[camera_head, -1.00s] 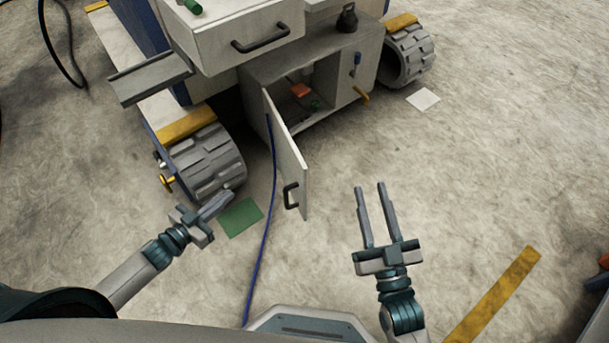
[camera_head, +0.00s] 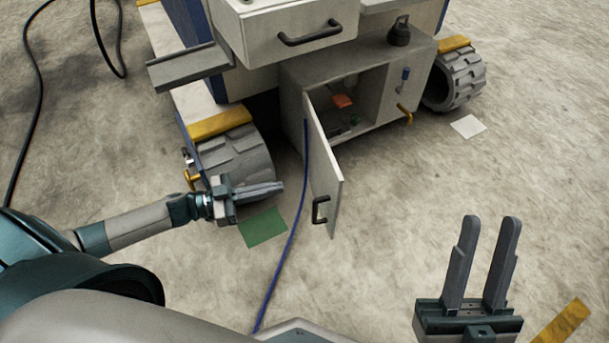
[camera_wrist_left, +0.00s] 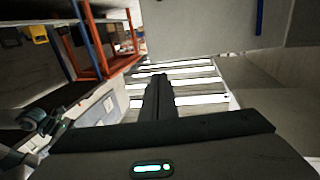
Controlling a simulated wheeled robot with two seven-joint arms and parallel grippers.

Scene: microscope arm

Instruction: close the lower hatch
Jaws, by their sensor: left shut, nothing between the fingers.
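The lower hatch (camera_head: 322,180) is a white door panel standing wide open, hinged at the left side of the lower compartment (camera_head: 352,100). Its black handle (camera_head: 320,210) is on the face turned left toward me. My left gripper (camera_head: 278,187) is shut and empty, left of the hatch and apart from it, over the floor near the left wheel. Its closed fingers also show in the left wrist view (camera_wrist_left: 158,100). My right gripper (camera_head: 485,265) is open and empty, at the lower right, well away from the hatch.
A blue cable (camera_head: 290,240) hangs by the hatch and runs across the floor. The left wheel (camera_head: 235,158) is close behind my left gripper. A closed drawer (camera_head: 290,30) sits above the compartment. A green sheet (camera_head: 263,228) lies on the floor.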

